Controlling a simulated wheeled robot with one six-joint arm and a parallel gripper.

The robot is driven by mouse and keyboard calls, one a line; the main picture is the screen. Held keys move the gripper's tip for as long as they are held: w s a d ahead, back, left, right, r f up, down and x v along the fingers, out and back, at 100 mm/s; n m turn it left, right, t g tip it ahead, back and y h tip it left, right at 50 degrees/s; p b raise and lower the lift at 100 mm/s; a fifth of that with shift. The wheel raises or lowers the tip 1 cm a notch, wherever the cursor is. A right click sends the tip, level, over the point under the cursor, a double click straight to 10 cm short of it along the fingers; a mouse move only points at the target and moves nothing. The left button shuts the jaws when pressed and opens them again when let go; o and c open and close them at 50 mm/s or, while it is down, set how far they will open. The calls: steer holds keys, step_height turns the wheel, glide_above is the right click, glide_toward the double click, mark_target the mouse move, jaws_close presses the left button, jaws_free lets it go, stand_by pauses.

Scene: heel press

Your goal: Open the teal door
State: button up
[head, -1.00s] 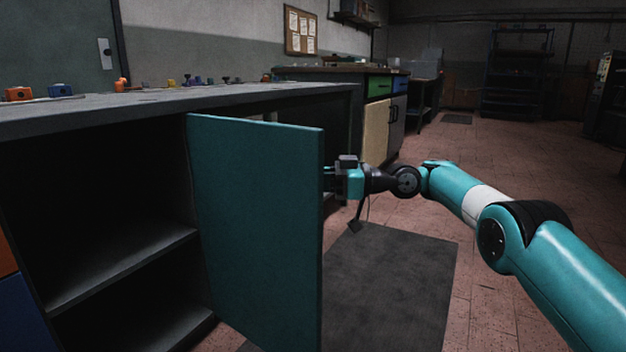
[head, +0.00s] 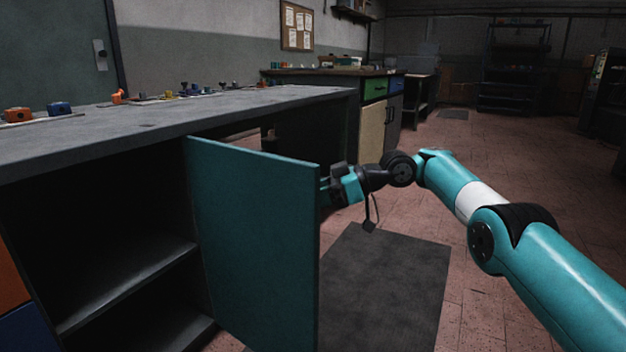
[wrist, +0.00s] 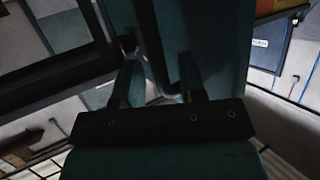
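The teal door (head: 255,240) stands swung well out from the dark cabinet (head: 120,225) in the head view, its shelved inside exposed. My gripper (head: 327,192) is at the door's free right edge, on the face turned away from the head camera; the door partly hides its fingers. In the wrist view, the teal door (wrist: 222,45) rises past my gripper (wrist: 158,65). Its two fingers stand apart, with a dark bar, seemingly the handle (wrist: 158,45), running between or just beyond them. I cannot tell whether they touch it.
A grey worktop (head: 200,112) with small coloured parts lies above the cabinet. A dark mat (head: 390,290) lies on the floor right of the door. Another bench (head: 372,118) stands behind. The tiled floor at right is open.

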step_height(320, 180, up, 18)
steer(key=y+p, duration=0.4)
steer(key=p, duration=0.3)
steer(key=shift+a+f, duration=0.2)
steer(key=shift+a, duration=0.2)
steer(key=shift+f, duration=0.1)
